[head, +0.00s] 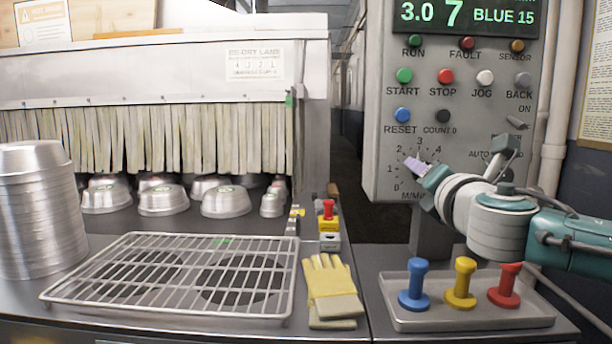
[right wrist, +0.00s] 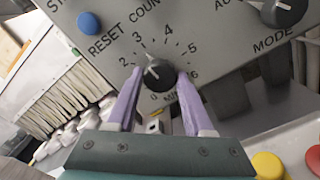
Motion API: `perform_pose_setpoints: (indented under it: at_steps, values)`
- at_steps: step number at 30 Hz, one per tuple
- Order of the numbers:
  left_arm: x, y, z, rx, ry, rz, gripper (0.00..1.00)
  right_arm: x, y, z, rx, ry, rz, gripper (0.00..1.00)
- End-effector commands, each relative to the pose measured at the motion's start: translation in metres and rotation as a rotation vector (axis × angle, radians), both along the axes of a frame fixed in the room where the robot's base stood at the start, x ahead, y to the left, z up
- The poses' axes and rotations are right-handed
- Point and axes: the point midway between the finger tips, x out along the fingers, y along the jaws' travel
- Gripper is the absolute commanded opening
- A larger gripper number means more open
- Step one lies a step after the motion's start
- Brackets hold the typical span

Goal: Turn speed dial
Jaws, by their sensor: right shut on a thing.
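The speed dial (right wrist: 160,75) is a black round knob with a light pointer mark in the right wrist view, on a scale numbered 0 to 6. The mark points up and left, roughly toward the 2 to 3 side. My right gripper (right wrist: 158,80) has its two purple fingers on either side of the knob, shut on it. In the head view, my right gripper (head: 411,163) reaches the lower part of the grey control panel (head: 380,110) and hides the knob; the numerals 0 to 4 show around it. My left gripper is not in view.
The panel display (head: 465,14) reads 3.0, 7, BLUE 15. A mode knob (right wrist: 284,10) sits right of the dial. Below are a tray (head: 400,320) with blue, yellow and red stamps, a wire rack (head: 170,275), gloves (head: 330,285) and stacked pans (head: 38,215). Several pans sit by the strip curtain.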

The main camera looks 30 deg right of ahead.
Motion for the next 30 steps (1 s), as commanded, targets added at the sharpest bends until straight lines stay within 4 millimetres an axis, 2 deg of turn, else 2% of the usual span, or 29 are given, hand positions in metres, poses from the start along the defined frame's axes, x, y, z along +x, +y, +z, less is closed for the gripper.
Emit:
perform_pose_setpoints:
  at_steps: [9,22,23,30]
  values:
    - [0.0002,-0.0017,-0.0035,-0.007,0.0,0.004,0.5,-0.0001,0.0,0.0002,0.079,-0.045,-0.001,0.0]
    - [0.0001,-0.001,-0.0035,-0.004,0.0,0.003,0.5,0.0,0.0,0.0008,0.088,-0.049,-0.001,0.0]
    - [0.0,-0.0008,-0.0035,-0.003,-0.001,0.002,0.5,0.0,0.0,0.0008,0.088,-0.049,-0.001,0.53]
    - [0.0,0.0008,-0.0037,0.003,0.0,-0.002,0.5,0.0001,0.0001,0.0006,0.087,-0.049,-0.001,0.8]
